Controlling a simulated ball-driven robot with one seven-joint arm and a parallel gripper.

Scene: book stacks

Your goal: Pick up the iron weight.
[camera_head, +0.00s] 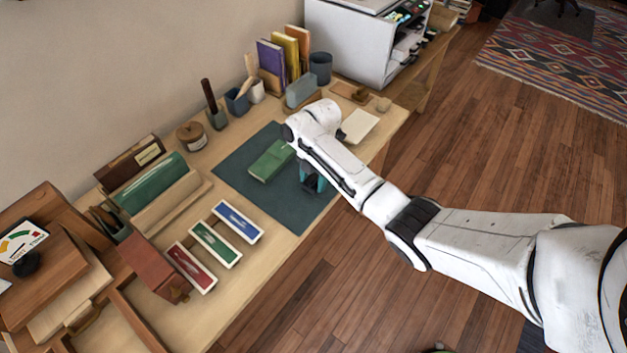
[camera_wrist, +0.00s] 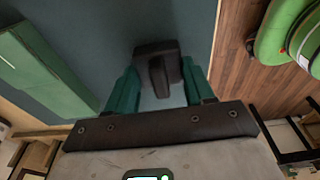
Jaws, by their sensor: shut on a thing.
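The iron weight (camera_wrist: 157,50) is a dark block with a raised grip. In the wrist view it sits between the teal fingers of my gripper (camera_wrist: 160,78), which is shut on it. In the head view my gripper (camera_head: 314,180) is over the right part of the dark green mat (camera_head: 285,208), with a dark bit of the weight (camera_head: 310,188) below its fingers. I cannot tell whether the weight touches the mat.
A green book (camera_head: 270,160) lies on the mat beside my gripper. Blue, green and red boxed slips (camera_head: 215,242) lie on the desk to the left. Cups and upright books (camera_head: 285,55) stand along the wall. The desk's edge is close on the right, with wooden floor (camera_head: 460,150) beyond.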

